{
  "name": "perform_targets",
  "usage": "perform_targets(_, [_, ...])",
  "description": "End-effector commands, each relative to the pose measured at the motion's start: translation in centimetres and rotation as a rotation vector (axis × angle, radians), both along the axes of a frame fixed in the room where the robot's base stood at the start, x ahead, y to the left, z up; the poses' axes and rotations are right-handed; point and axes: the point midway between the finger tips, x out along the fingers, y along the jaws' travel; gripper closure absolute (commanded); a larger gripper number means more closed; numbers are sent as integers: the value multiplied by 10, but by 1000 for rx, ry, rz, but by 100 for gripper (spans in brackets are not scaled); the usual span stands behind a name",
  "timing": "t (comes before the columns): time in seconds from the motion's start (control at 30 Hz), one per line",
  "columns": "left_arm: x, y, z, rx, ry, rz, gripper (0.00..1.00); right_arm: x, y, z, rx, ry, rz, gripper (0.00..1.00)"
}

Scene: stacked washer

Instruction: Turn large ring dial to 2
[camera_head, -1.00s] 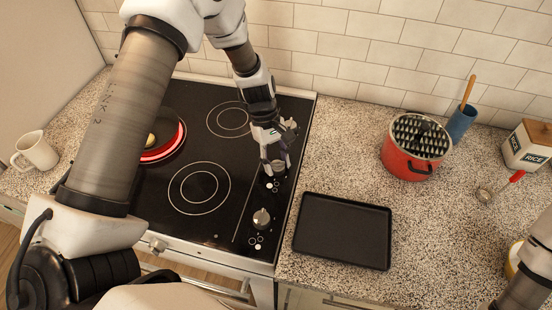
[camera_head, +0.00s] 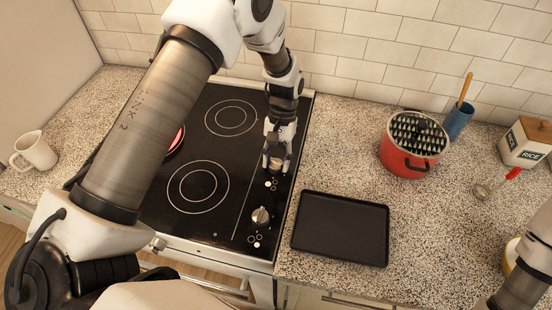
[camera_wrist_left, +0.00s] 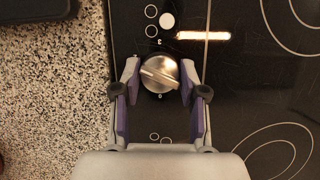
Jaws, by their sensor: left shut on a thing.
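The stove dial (camera_wrist_left: 159,74) is a round silver knob with a raised bar across its face, tilted diagonally in the left wrist view. My left gripper (camera_head: 275,164) points down over the right-hand control strip of the black cooktop (camera_head: 215,150). Its two purple-padded fingers stand on either side of the dial, shut on it. In the head view the gripper largely hides this dial. A second silver knob (camera_head: 261,215) stands nearer the front edge, apart from the gripper. My right gripper is out of view.
A burner (camera_head: 176,141) glows red, partly behind my left arm. A black tray (camera_head: 341,229) lies on the counter right of the stove. Farther right are a red pot (camera_head: 400,160), a blue utensil cup (camera_head: 458,122) and a rice box (camera_head: 525,143). A mug (camera_head: 35,151) stands far left.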

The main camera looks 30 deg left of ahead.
Motion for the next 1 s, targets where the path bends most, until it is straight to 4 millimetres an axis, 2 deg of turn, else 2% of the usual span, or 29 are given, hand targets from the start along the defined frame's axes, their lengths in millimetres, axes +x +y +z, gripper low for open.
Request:
perform_targets(0.23, [-2, -1, -2, 0, 6, -73, 92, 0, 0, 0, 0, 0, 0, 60])
perform_targets(0.7, [-2, -1, -2, -1, 5, -86, 92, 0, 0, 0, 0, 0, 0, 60])
perform_targets(0.73, [-2, -1, -2, -1, 5, -86, 47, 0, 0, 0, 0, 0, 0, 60])
perform_targets(0.77, [-2, -1, -2, -1, 5, -86, 36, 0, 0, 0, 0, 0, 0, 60])
perform_targets(0.8, [-2, -1, -2, -1, 4, -86, 34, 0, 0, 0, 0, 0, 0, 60])
perform_targets(1.0, [-1, -1, -1, 0, 2, -86, 34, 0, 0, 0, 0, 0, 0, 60])
